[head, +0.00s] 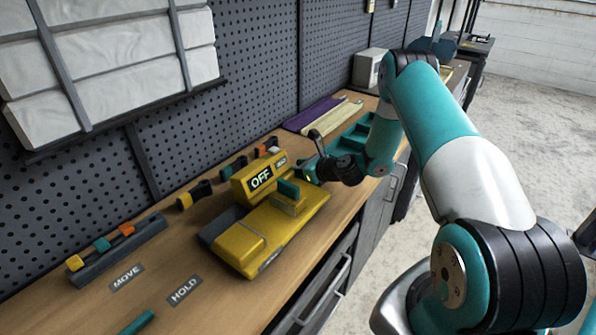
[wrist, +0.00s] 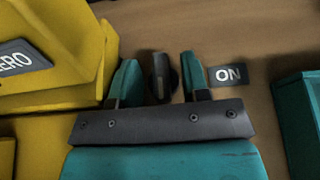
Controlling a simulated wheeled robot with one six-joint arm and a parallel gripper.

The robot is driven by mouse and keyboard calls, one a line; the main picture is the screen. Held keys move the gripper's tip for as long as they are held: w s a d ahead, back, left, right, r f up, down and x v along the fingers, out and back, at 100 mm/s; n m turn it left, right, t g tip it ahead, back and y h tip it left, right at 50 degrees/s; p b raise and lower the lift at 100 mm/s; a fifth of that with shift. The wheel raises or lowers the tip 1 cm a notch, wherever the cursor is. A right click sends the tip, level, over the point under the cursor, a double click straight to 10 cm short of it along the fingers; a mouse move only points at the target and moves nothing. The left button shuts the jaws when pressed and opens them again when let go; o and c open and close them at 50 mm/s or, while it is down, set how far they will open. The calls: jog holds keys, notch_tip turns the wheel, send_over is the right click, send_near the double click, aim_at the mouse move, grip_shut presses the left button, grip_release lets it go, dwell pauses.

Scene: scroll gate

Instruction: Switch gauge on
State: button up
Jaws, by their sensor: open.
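The yellow gauge (head: 252,183) stands on the wooden bench, and its dark display reads OFF. Its yellow body also shows at the left of the wrist view (wrist: 62,55), with a ZERO label (wrist: 25,60). A dark knob (wrist: 160,77) with a pale mark stands on the wood beside the gauge. An ON label (wrist: 228,74) lies to its right. My gripper (wrist: 158,82) is open, with one teal-padded finger on each side of the knob and a small gap showing on both sides. In the head view my gripper (head: 306,170) is at the gauge's right end and hides the knob.
A teal tray (head: 352,142) lies behind my gripper and also shows at the wrist view's right edge (wrist: 298,115). MOVE (head: 126,277) and HOLD (head: 185,290) labels lie on clear bench at the left.

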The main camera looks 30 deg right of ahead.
jog(key=shift+c, duration=0.2)
grip_shut()
